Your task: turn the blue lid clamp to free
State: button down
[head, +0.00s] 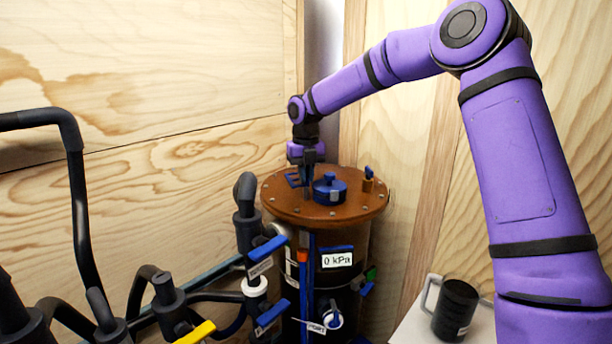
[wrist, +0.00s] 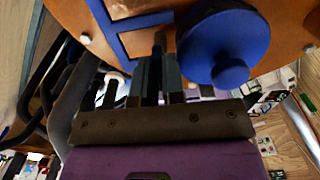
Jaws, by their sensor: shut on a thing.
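The blue lid clamp (head: 294,180) is a flat, angular blue piece on the brown round lid (head: 280,205) of the filter vessel. In the wrist view the clamp (wrist: 108,22) shows as blue bars at the top, left of the round blue cap (wrist: 225,42). My gripper (head: 308,188) points down onto the lid between the clamp and the cap (head: 329,190). In the wrist view my gripper (wrist: 158,62) is shut on the clamp's right end; the exact contact is partly hidden by the fingers.
A label reading 0 kPa (head: 337,259) is on the vessel's front. Dark pipes and blue-handled valves (head: 267,250) crowd the left. A black mug (head: 456,310) stands at lower right. Wooden walls close behind.

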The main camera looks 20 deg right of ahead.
dwell(0.4)
jog(key=c, duration=1.2)
grip_release()
notch_tip(320, 180, up, 11)
jog(key=shift+f, duration=0.1)
